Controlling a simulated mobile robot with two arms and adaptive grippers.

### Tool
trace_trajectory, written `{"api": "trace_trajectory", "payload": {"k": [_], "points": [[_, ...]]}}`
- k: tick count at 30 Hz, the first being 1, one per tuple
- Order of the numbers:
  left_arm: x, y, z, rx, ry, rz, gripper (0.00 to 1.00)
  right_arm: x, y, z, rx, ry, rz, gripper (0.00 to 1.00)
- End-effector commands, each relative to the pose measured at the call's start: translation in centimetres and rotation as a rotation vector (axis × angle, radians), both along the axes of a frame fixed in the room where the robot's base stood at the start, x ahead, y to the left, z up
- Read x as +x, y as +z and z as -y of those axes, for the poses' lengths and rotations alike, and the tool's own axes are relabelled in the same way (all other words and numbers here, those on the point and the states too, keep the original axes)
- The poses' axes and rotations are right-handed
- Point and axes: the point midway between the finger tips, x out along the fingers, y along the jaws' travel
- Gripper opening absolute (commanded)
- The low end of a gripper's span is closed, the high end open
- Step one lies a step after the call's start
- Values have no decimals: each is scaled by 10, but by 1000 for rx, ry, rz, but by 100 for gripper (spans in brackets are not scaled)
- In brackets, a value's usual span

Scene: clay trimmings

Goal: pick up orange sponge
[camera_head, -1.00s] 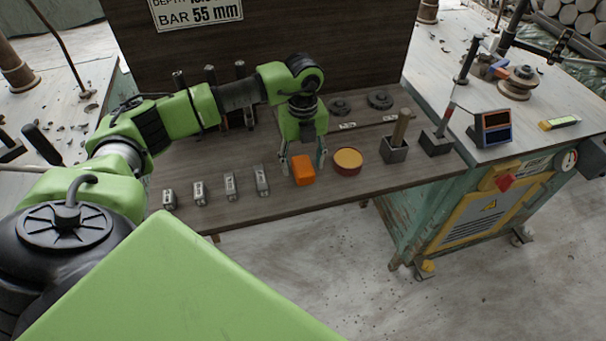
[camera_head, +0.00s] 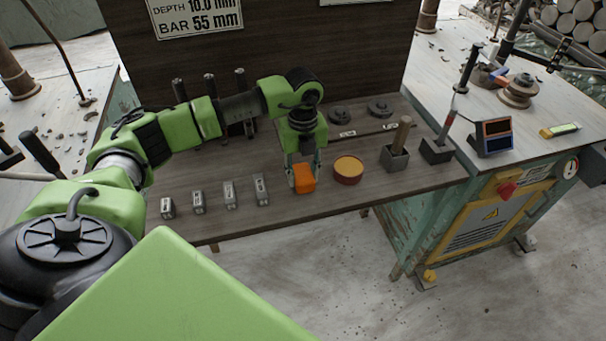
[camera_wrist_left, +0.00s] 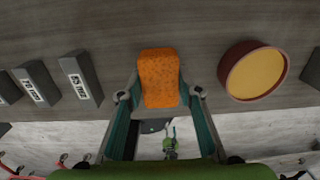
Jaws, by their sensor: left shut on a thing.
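The orange sponge (camera_head: 304,179) is a small block near the front of the brown wooden table, between the row of grey blocks and a round dish. My left gripper (camera_head: 304,171) reaches down over it, with its fingers on either side, shut on the sponge. In the left wrist view the sponge (camera_wrist_left: 160,78) sits between the two fingertips (camera_wrist_left: 160,95). I cannot tell whether it is clear of the table. My right gripper is in neither view.
A red-brown dish with a yellow top (camera_head: 347,169) stands just right of the sponge. Several grey labelled blocks (camera_head: 229,194) stand in a row to the left. A grey holder with a wooden handle (camera_head: 395,156) is further right. A dark upright board (camera_head: 330,60) closes the back.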

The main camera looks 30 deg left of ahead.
Motion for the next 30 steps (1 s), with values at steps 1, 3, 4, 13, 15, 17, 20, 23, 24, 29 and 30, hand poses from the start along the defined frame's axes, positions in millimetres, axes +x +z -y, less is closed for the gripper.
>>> {"api": "trace_trajectory", "payload": {"k": [1, 3, 4, 13, 15, 17, 20, 23, 24, 29, 30], "points": [[0, 6, 0, 0, 0, 1, 14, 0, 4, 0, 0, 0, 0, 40], [0, 12, 0, -1, 0, 2, 14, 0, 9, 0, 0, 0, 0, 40], [0, 15, 0, -1, 0, 2, 14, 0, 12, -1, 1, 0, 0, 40], [-21, 62, 1, 0, -1, 0, 14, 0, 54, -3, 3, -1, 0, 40], [-33, 76, 2, 1, -2, -1, 14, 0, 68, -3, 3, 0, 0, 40], [-43, 89, 3, 1, -2, 0, 14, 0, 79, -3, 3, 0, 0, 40], [-64, 99, 5, 3, -3, -2, 14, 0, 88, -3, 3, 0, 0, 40], [-86, 107, 7, 1, -2, -2, 14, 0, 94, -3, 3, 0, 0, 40], [-94, 110, 8, 1, -3, -2, 14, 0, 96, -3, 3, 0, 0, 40], [-119, 120, 11, 1, -1, 0, 14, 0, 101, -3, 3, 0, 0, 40], [-124, 121, 11, 1, -1, 0, 14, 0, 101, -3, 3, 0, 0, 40]]}}
